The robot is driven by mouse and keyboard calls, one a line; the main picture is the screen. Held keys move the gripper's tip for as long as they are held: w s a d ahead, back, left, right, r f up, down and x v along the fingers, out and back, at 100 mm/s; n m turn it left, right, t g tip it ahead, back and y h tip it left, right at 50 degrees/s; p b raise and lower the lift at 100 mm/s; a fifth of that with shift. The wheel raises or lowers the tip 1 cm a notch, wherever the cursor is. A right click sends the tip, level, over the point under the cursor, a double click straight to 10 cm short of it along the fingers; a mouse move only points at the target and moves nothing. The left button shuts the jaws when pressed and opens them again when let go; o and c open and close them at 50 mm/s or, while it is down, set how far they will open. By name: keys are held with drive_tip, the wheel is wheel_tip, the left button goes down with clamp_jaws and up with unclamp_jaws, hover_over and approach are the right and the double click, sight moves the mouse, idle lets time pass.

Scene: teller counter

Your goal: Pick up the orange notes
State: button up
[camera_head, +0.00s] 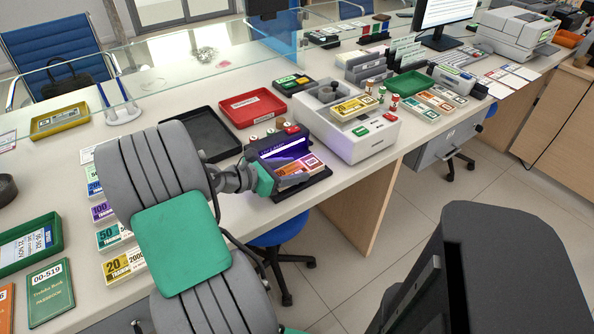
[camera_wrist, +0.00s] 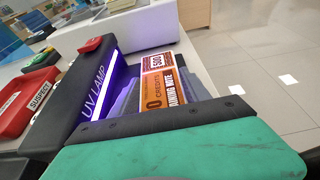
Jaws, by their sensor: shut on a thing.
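The orange notes (camera_head: 309,164) lie flat at the UV lamp (camera_head: 272,146), half under its purple glow. In the wrist view the orange notes (camera_wrist: 162,80) show a 500 print and stick out beyond my gripper's dark finger edge. My gripper (camera_head: 279,181) is at the near left side of the lamp and is shut on the notes. Its green-backed finger (camera_wrist: 180,150) covers their near end, so the other finger and the grip itself are hidden. I cannot tell whether the notes touch the lamp's base.
A red tray (camera_head: 252,108) and a black tray (camera_head: 203,130) stand behind the lamp. A white counting machine (camera_head: 345,130) with yellow notes on it is close on the right. Bundles of notes (camera_head: 115,236) line the counter's left. The counter's front edge is near.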

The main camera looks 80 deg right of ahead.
drive_tip(key=c, duration=0.9)
